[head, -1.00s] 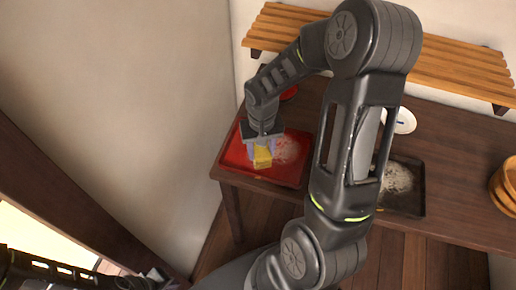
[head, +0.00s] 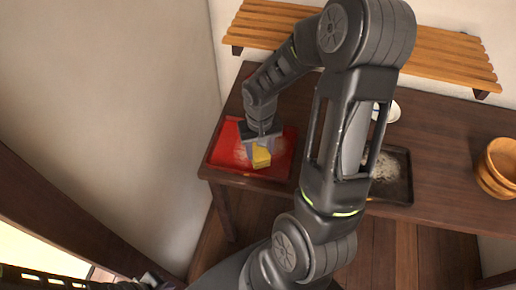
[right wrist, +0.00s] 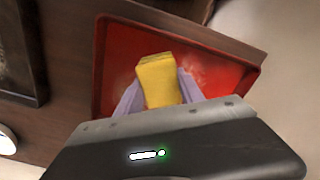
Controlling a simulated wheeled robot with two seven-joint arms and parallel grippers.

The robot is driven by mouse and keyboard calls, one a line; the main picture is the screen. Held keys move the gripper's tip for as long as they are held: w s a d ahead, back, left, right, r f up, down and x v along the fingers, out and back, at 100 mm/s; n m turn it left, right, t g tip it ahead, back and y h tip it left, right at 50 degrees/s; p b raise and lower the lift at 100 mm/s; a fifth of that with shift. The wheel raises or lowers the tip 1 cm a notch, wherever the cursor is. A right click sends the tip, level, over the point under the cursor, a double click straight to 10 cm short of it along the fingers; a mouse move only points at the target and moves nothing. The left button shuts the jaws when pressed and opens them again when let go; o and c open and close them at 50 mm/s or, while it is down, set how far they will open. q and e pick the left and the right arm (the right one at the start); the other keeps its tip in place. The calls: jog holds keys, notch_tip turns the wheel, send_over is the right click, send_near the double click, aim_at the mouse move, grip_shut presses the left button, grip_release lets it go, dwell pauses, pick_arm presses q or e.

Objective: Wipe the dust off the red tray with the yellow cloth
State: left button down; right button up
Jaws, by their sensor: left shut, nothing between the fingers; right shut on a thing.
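The red tray (head: 222,158) lies at the left end of the dark table, and it also shows in the right wrist view (right wrist: 112,60). My right gripper (head: 262,148) is shut on the folded yellow cloth (head: 261,158), low over the tray right of its middle. The wrist view shows the cloth (right wrist: 157,80) between the two pale fingers; whether it touches the tray is hard to tell. Faint pale dust (head: 279,146) shows on the tray beside the cloth, partly hidden by the gripper. My left gripper (head: 152,281) is shut and empty at the lower left, away from the table.
A dark tray (head: 405,190) with a pale patch lies further right, partly behind my right arm. A white dish (head: 392,111) is behind it. Wooden bowls (head: 497,168) stand at the table's right. A slatted wooden shelf (head: 440,58) hangs above the back edge.

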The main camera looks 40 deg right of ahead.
jog(key=shift+s+f, duration=0.1)
jog(key=shift+s, duration=0.1)
jog(key=shift+s+d, duration=1.05)
jog(key=shift+s, duration=0.3)
jog(key=shift+s+d, duration=0.5)
jog(key=shift+s, duration=0.25)
jog(key=shift+s+d, duration=0.45)
jog(key=shift+s, duration=0.3)
jog(key=shift+w+d+p, duration=0.3)
jog(key=shift+w+d, duration=0.35)
jog(key=shift+d, duration=0.35)
jog(key=shift+w, duration=0.1)
